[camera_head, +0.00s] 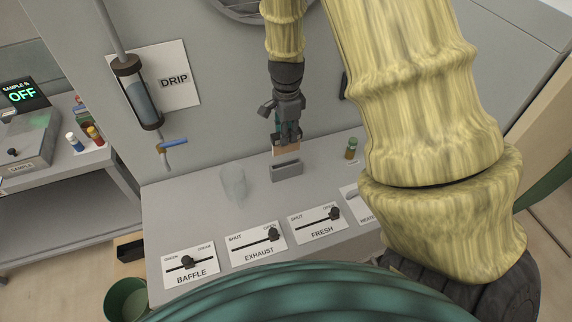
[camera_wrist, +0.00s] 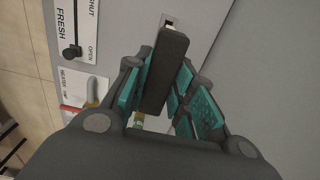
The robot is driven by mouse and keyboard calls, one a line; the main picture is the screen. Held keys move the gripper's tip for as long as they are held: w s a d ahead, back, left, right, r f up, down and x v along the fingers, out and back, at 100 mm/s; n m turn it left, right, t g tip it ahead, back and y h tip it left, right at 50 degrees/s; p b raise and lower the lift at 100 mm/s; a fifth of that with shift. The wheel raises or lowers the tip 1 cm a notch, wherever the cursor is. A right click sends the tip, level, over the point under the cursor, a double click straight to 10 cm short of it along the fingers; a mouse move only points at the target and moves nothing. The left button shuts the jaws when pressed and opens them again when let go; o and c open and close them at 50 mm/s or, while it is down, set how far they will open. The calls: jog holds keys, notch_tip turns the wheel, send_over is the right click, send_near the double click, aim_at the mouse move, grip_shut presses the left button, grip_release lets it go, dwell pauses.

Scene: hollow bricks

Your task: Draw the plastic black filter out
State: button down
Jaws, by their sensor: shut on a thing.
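My gripper (camera_head: 285,139) points down at the back of the grey bench, against the wall panel. In the wrist view, its teal-padded fingers (camera_wrist: 168,92) are on both sides of a long dark bar, which I take as the black filter (camera_wrist: 165,70). In the head view, a tan face (camera_head: 285,149) shows just below the fingertips, above a grey slotted holder (camera_head: 286,171). It seems to belong to the held filter. The fingers hide much of the filter, and I cannot tell whether its lower edge is inside the holder.
Slider plates for baffle (camera_head: 190,264), exhaust (camera_head: 258,244) and fresh (camera_head: 318,222) line the bench front. A clear glass vessel (camera_head: 233,184) stands left of the holder, a small vial (camera_head: 351,149) right. A drip tube (camera_head: 138,92) hangs on the wall at left.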

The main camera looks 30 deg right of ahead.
jog(key=s+a+r, duration=0.2)
jog(key=s+a, duration=0.1)
jog(key=s, duration=0.2)
dwell(0.9)
jog(key=shift+s, duration=0.1)
